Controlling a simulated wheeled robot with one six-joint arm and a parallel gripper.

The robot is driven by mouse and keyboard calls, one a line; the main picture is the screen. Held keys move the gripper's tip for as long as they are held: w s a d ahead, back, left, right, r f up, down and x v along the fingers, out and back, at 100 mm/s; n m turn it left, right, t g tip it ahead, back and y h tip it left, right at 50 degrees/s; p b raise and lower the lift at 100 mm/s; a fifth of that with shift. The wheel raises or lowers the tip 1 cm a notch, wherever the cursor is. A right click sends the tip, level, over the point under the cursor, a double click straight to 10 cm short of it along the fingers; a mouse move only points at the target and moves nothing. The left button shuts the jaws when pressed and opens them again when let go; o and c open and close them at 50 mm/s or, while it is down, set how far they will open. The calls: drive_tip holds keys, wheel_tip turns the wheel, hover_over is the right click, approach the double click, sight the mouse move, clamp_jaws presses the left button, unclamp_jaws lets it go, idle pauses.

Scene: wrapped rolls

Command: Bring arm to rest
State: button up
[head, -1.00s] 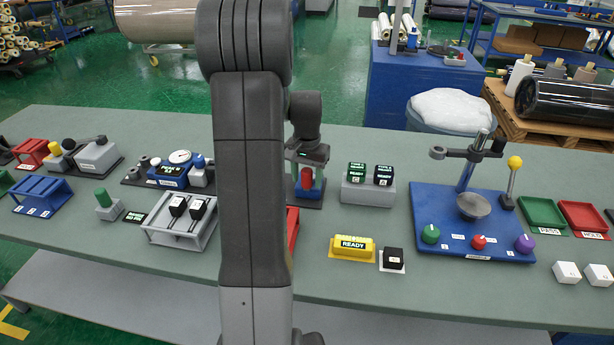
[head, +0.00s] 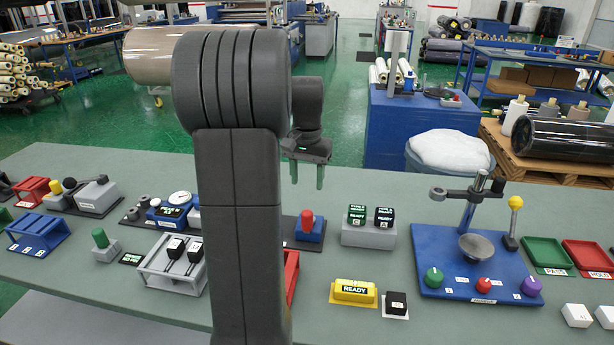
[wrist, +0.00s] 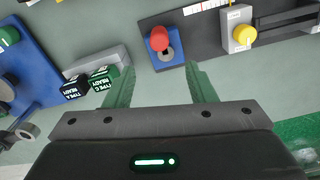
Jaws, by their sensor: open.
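My gripper (head: 306,172) is raised above the far part of the workbench, with its two green fingers pointing down and apart. Nothing is between them. In the wrist view the fingers (wrist: 158,85) are spread, and a red-topped plunger on a blue base (wrist: 160,42) lies beyond them. That red plunger (head: 307,222) also stands on the bench in the head view, below the gripper and clear of it. My arm hides part of the bench centre.
The grey workbench (head: 330,322) carries a grey block with two READY cubes (head: 369,233), a yellow READY block (head: 355,290), a blue knob panel with a post (head: 470,250), and green (head: 543,247) and red trays (head: 588,256). The air around the gripper is free.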

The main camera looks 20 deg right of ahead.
sight(311, 212)
drive_tip(key=shift+r, duration=0.2)
drive_tip(key=shift+f, duration=0.1)
wheel_tip(311, 212, down, 14)
drive_tip(key=shift+r+p, duration=0.15)
drive_tip(key=shift+p, duration=0.15)
idle(0.4)
drive_tip(key=shift+r, duration=0.1)
wheel_tip(311, 212, up, 13)
wheel_tip(311, 212, down, 13)
drive_tip(key=shift+f, duration=0.2)
drive_tip(key=shift+s+d+r+n, duration=0.1)
drive_tip(key=shift+d+n, duration=0.2)
drive_tip(key=shift+n, duration=0.45)
drive_tip(key=shift+s+d+n, duration=0.1)
drive_tip(key=shift+d+n, duration=0.15)
drive_tip(key=shift+n, duration=0.5)
